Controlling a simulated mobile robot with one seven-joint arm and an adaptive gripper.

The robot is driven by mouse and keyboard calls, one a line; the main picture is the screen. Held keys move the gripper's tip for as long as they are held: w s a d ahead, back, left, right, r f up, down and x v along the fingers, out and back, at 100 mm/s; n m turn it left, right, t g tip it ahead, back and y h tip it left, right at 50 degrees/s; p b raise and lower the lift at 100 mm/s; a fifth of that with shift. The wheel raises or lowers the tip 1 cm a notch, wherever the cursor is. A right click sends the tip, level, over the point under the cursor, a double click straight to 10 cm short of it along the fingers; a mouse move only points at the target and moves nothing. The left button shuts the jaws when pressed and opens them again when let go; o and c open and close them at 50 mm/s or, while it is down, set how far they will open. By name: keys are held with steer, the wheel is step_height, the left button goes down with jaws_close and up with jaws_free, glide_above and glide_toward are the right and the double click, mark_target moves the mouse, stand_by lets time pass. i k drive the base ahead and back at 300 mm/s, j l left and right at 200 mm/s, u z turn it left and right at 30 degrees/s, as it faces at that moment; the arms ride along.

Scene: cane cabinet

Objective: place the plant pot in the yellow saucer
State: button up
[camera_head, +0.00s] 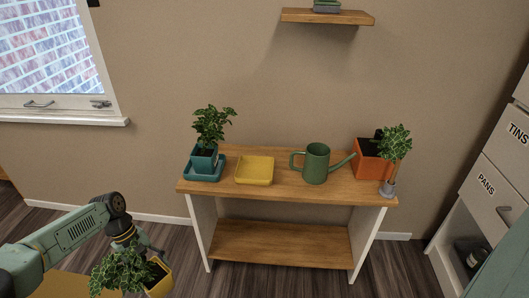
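The yellow saucer (255,170) is a square, shallow tray. It lies empty on the wooden top of the cabinet, left of its middle. A yellow plant pot (159,284) with a leafy plant (119,270) is at the bottom left, in front of the cabinet and lower in the picture. The pot looks tilted, and its bottom is cut off by the frame edge. My gripper (145,248) is right at the pot, above its rim. The fingertips are partly hidden by leaves and pot, so their grip is unclear.
On the wooden top (295,183), a teal potted plant (205,158) in a teal saucer (206,174) stands left of the yellow saucer. A green watering can (316,165) stands right of it.

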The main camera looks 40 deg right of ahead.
mark_target(259, 172)
steer(key=z, duration=1.2)
